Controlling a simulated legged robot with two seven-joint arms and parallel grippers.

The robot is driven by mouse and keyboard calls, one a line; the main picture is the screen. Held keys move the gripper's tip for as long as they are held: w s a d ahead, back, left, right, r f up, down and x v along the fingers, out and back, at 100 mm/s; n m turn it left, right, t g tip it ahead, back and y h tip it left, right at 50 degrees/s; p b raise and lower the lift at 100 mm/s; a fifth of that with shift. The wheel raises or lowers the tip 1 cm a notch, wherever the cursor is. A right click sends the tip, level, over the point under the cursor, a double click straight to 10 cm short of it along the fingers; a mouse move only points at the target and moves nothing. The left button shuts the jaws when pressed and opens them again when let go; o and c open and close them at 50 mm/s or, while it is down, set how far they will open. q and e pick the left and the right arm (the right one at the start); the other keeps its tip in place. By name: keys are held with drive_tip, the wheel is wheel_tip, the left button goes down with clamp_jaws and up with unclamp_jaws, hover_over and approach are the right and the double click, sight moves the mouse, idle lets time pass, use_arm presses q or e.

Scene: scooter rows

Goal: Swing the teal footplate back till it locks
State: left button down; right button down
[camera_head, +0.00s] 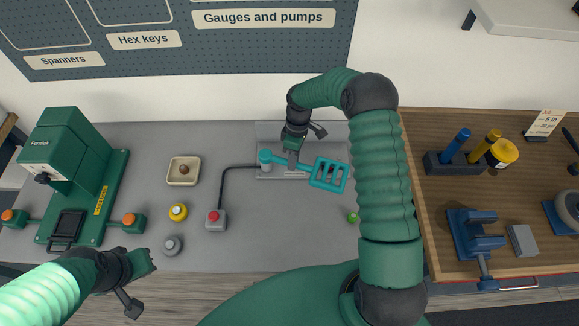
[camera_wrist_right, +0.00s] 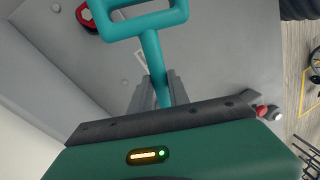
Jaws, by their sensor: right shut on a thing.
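The teal footplate (camera_head: 329,174) is a slotted frame on a teal arm that runs left to a round pivot (camera_head: 265,157) on a grey bracket plate (camera_head: 272,131). It points to the right and slightly toward me. My right gripper (camera_head: 292,160) is shut on the teal arm between pivot and frame. In the right wrist view the arm (camera_wrist_right: 154,58) passes between the fingers (camera_wrist_right: 157,92), with the footplate (camera_wrist_right: 134,20) cut off at the top edge. My left gripper (camera_head: 145,262) is at lower left, away from the footplate; its fingers are unclear.
A green machine (camera_head: 70,190) stands left on the grey bench. A beige dish (camera_head: 184,171), yellow roll (camera_head: 178,212) and red-button box (camera_head: 216,220) lie between. A green ball (camera_head: 352,217) is near my right arm. A wooden bench (camera_head: 430,220) with a blue vise (camera_head: 474,235) is right.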

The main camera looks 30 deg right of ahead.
drive_tip(key=shift+w+d+n+g+h+b, duration=0.1)
drive_tip(key=shift+w+d+n+b, duration=0.25)
drive_tip(key=shift+n, duration=0.3)
drive_tip(key=shift+w+d+n+g+h+b, duration=0.1)
drive_tip(key=shift+w+d+n, duration=0.25)
drive_tip(key=shift+w+n, duration=0.25)
drive_tip(key=shift+w+d+n+g+h+b, duration=0.1)
drive_tip(key=shift+w+d+n+b, duration=0.25)
drive_tip(key=shift+n, duration=0.3)
drive_tip(key=shift+w+r, duration=0.1)
drive_tip(key=shift+w, duration=0.05)
drive_tip(key=c, duration=1.3)
unclamp_jaws()
drive_tip(key=shift+o, duration=0.2)
drive_tip(key=shift+w+d, duration=0.1)
drive_tip(key=w+d+r+b, duration=0.1)
drive_tip(key=w+r, duration=0.2)
drive_tip(key=r, duration=1.3)
drive_tip(key=shift+d, duration=0.3)
